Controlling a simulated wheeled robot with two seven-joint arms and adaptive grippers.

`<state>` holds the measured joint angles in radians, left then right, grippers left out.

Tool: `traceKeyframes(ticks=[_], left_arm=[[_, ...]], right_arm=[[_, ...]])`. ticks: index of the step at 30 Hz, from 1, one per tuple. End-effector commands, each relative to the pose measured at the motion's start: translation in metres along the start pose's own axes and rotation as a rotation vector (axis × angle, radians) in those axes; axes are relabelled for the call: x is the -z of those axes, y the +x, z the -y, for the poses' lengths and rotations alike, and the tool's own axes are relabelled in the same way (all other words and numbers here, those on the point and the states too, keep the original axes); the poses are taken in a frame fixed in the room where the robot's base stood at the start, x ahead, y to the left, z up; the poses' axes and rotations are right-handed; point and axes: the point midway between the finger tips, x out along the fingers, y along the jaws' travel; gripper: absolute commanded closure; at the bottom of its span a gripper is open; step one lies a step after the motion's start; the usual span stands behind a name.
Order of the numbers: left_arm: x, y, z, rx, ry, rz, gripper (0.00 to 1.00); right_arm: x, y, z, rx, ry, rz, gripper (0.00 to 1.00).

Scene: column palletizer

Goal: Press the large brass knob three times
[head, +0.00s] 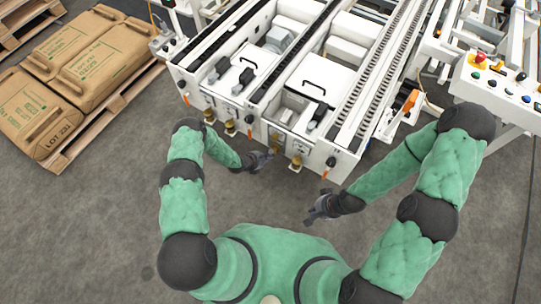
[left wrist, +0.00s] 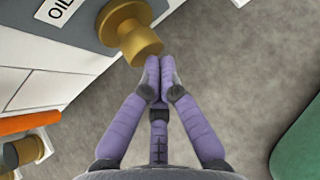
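A large brass knob (left wrist: 138,38) sticks out of the white machine's front, beside a label reading "OIL", in the left wrist view. In the head view a brass knob (head: 276,149) shows just beyond my left gripper (head: 267,156). In the left wrist view my left gripper (left wrist: 159,66) has its two purple fingers together, with nothing seen between them. The fingertips are right at the knob's outer face; I cannot tell whether they touch. My right gripper (head: 312,212) hangs over the floor, apart from the machine; its fingers are too small to judge.
Other brass knobs (head: 230,128) and an orange-banded part (left wrist: 30,122) line the machine front (head: 215,104). A pallet with brown sacks (head: 38,112) stands at left. A button panel (head: 497,82) stands at right. Grey floor (head: 110,220) is clear.

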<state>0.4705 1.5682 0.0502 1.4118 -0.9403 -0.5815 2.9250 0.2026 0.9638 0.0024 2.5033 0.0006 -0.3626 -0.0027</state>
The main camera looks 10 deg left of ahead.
Motion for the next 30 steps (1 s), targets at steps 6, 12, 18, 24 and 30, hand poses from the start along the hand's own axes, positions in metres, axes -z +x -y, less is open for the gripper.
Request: traceKeyframes(ticks=[6,12,18,24,30], left_arm=[[-0.0026,0.0019,-0.0009,0.0,0.002,0.002,1.0],[-0.0042,0.0033,-0.0016,-0.001,0.003,0.003,1.0],[-0.0058,0.0047,-0.0025,-0.001,0.003,0.003,1.0],[-0.0074,0.0061,-0.0033,-0.002,0.003,0.003,1.0],[-0.0076,0.0061,-0.0035,-0.002,0.003,0.004,1.0]], right_arm=[[0.0,0.0,0.0,0.0,0.0,0.0,1.0],[0.0,0.0,0.0,0.0,0.0,0.0,1.0],[0.0,0.0,0.0,0.0,0.0,0.0,1.0],[0.0,0.0,0.0,0.0,0.0,0.0,1.0],[0.0,0.0,0.0,0.0,0.0,0.0,1.0]])
